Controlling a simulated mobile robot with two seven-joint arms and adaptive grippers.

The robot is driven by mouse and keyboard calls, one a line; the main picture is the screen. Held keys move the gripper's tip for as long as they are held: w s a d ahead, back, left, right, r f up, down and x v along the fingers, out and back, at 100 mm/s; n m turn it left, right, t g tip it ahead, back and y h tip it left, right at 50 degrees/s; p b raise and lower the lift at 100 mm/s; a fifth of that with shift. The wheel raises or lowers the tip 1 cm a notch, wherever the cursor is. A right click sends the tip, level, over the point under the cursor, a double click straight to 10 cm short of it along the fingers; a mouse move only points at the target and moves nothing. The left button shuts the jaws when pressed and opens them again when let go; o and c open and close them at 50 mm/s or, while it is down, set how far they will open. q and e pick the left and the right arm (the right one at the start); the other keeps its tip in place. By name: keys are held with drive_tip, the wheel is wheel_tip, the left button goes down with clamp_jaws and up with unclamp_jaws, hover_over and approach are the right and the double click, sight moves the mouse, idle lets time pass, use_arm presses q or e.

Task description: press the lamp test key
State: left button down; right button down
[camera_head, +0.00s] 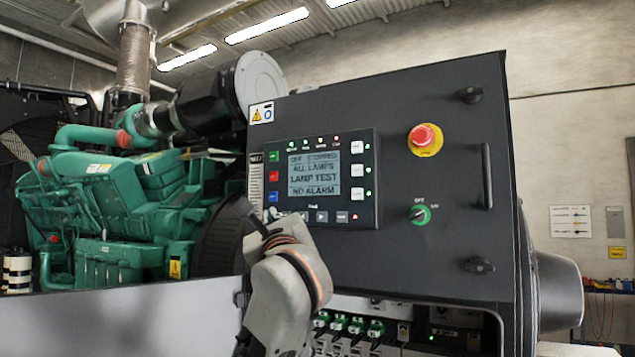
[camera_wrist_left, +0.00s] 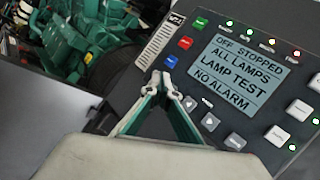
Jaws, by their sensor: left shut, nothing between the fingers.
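The control panel (camera_head: 366,205) has a lit screen (camera_head: 314,174) reading OFF STOPPED, ALL LAMPS, LAMP TEST, NO ALARM; the screen also shows in the left wrist view (camera_wrist_left: 240,72). Several small lamps above it and beside the white keys (camera_head: 357,170) are lit. My left gripper (camera_head: 268,213) is shut and empty, its tips at the panel's lower left, below the blue key (camera_wrist_left: 171,61), by the bottom key row (camera_wrist_left: 209,121). The tips (camera_wrist_left: 161,78) hide part of the panel; contact cannot be told. The lamp test key's label is not readable. My right gripper is out of view.
A red emergency stop button (camera_head: 425,139), a rotary switch (camera_head: 420,213) and a door handle (camera_head: 487,176) stand out from the dark cabinet door. A green engine (camera_head: 120,190) is at left. Below the door is an open bay with terminals (camera_head: 346,328).

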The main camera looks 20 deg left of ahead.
use_arm(q)
drive_tip(key=s, duration=0.2)
drive_tip(key=s+p, duration=0.1)
drive_tip(key=s, duration=0.2)
drive_tip(key=shift+a, duration=0.2)
idle(0.6)
